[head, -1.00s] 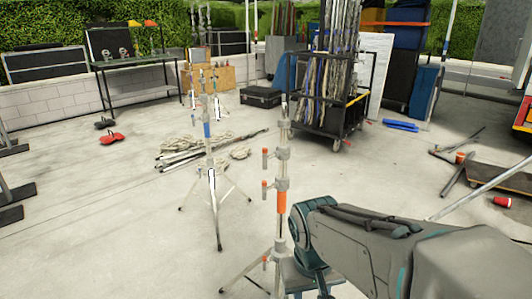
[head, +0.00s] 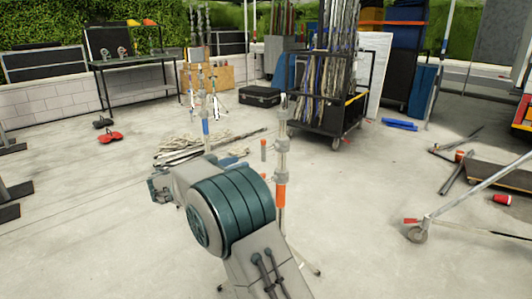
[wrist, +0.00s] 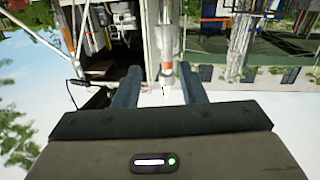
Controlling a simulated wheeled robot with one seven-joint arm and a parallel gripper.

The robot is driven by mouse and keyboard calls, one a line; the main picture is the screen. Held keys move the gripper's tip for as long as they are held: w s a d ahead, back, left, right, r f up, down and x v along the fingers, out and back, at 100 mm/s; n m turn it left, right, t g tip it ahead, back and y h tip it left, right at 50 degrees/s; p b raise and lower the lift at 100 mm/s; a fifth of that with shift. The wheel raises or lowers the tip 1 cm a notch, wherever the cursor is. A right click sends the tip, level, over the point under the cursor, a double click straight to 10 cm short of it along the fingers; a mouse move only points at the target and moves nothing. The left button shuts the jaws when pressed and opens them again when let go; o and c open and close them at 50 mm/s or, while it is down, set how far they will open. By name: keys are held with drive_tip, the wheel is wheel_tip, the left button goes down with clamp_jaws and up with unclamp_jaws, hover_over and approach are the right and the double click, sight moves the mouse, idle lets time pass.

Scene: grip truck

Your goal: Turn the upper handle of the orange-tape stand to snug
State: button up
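The orange-tape stand (head: 281,196) stands upright at the middle of the head view. Its upper handle (head: 264,144), a small orange-red grip, sticks out on the left of the post. My arm hides the lower handles and part of the legs. In the upside-down wrist view, my gripper (wrist: 160,75) is open, with its two fingers apart and nothing clasped. A post with an orange band (wrist: 166,68) shows between the fingers; I cannot tell how near it is. The upper handle is not clear in that view. My gripper cannot be made out surely in the head view.
Ropes and poles (head: 190,152) lie behind my arm. A wheeled rack (head: 345,125) stands at the back. Open floor lies left.

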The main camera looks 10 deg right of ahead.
sight(261, 152)
drive_tip(key=shift+m, duration=0.3)
drive_tip(key=x, duration=0.8)
drive_tip(key=w+x, duration=0.1)
drive_tip(key=x, duration=0.4)
drive_tip(key=shift+a+r, duration=0.15)
drive_tip(key=shift+r, duration=0.15)
drive_tip(key=shift+a, duration=0.1)
clamp_jaws()
